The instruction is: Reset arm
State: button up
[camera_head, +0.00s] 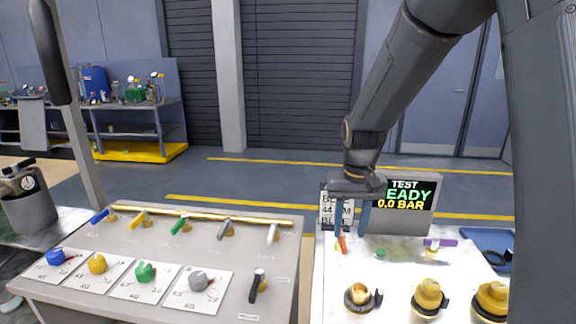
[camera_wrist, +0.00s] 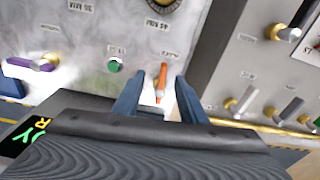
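My gripper (camera_head: 352,232) hangs over the back of the white panel (camera_head: 400,270), pointing down. Its two blue fingers are apart and nothing is held between them. In the wrist view the fingertips (camera_wrist: 160,92) stand on either side of a small orange lever (camera_wrist: 161,80). In the head view the orange lever (camera_head: 342,243) shows just below the left finger; whether a finger touches it I cannot tell. A green button (camera_head: 380,253) and a purple-handled valve (camera_head: 440,243) sit to the right of it. My arm rises up and right from the gripper.
A display (camera_head: 405,205) reading "READY 0.0 BAR" stands right behind my gripper. Brass fittings (camera_head: 428,297) line the panel's front. A grey console (camera_head: 160,245) with coloured levers and knobs stands at left. A blue tray (camera_head: 490,240) lies at right. Open floor is behind.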

jog(key=shift+n+t, duration=0.5)
jog(key=shift+n, duration=0.1)
jog(key=s+f, duration=0.1)
jog(key=s, duration=0.4)
jog(key=s+f, duration=0.1)
jog(key=s, duration=0.5)
jog(key=s+f, duration=0.1)
jog(key=s, duration=0.4)
jog(key=shift+s, duration=0.2)
jog(key=shift+s+f+g, duration=0.3)
jog(key=shift+s, duration=0.2)
